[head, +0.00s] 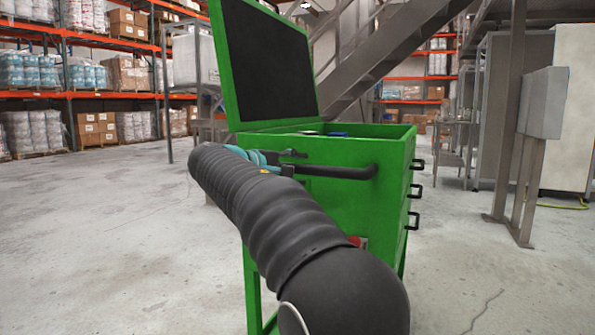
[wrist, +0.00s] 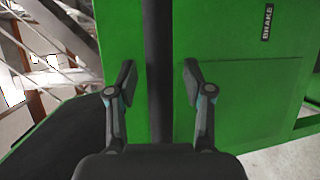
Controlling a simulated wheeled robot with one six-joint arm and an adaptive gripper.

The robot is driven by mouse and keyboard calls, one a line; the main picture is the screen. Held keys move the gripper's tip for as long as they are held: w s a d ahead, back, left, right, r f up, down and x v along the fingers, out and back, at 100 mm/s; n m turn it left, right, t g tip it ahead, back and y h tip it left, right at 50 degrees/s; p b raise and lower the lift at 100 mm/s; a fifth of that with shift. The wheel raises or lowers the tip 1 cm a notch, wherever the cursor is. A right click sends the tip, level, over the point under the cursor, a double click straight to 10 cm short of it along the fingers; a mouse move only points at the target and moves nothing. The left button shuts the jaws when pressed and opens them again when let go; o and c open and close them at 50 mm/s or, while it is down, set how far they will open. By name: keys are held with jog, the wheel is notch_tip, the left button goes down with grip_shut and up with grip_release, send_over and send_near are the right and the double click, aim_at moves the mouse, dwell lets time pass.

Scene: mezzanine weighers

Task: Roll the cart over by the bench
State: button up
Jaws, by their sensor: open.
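The green cart (head: 335,205) stands right in front of me, its dark-lined lid raised and black pulls on its right side. Its black handle bar (head: 345,172) sticks out on the near side. My gripper (head: 292,162) is at the left end of that bar, partly hidden behind my arm. In the wrist view, the handle bar (wrist: 159,80) runs between the two fingers of my gripper (wrist: 159,82), which are open with a gap on each side. A grey metal table (head: 458,124) stands behind the cart to the right; I cannot tell whether it is the bench.
A label reading BRAKE (wrist: 267,20) is on the cart panel. Steel stairs (head: 385,55) rise behind the cart. A grey box on posts (head: 543,103) stands at the right. Pallet racks (head: 75,95) line the back left. Open concrete floor (head: 90,235) lies to the left.

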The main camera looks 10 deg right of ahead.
jog(key=shift+w+d, duration=0.1)
jog(key=shift+d, duration=0.1)
grip_shut()
